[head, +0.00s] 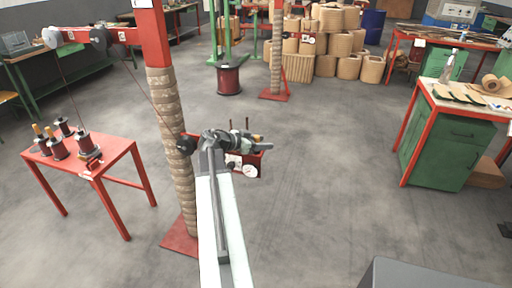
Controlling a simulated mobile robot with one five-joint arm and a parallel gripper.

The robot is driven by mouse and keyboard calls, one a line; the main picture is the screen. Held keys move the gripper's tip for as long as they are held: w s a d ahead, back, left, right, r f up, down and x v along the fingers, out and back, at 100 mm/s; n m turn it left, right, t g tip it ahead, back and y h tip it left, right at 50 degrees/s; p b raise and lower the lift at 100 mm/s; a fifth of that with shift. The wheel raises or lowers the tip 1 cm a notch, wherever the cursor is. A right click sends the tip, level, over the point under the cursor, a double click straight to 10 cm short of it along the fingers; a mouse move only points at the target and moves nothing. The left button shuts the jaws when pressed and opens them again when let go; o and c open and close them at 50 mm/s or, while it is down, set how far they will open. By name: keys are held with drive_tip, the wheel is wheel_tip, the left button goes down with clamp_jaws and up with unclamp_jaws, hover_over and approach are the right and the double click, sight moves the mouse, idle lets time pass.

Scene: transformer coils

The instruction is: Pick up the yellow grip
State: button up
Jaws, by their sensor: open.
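My gripper (258,146) is at the end of my arm in the middle of the head view, pointing right, with its jaws open. It appears in front of or over a small red box with round white gauges (250,171). A small tan-yellow piece (257,137) shows right at the jaws; I cannot tell whether it is the yellow grip or touches the jaws. Two small yellow-orange upright pieces, one of them here (37,130), stand among dark spools on the red table (112,152) at the left, well apart from my gripper.
A red post wrapped in tan rope (168,130) stands just left of my arm on a red foot plate. A green cabinet bench (445,145) stands at the right. Coil stacks (335,45) and a dark red spool (229,80) are at the back. The grey floor between is clear.

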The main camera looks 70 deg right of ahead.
clamp_jaws()
wheel_tip(320, 180, up, 10)
drive_tip(key=p, duration=1)
drive_tip(key=c, duration=0.9)
unclamp_jaws()
clamp_jaws()
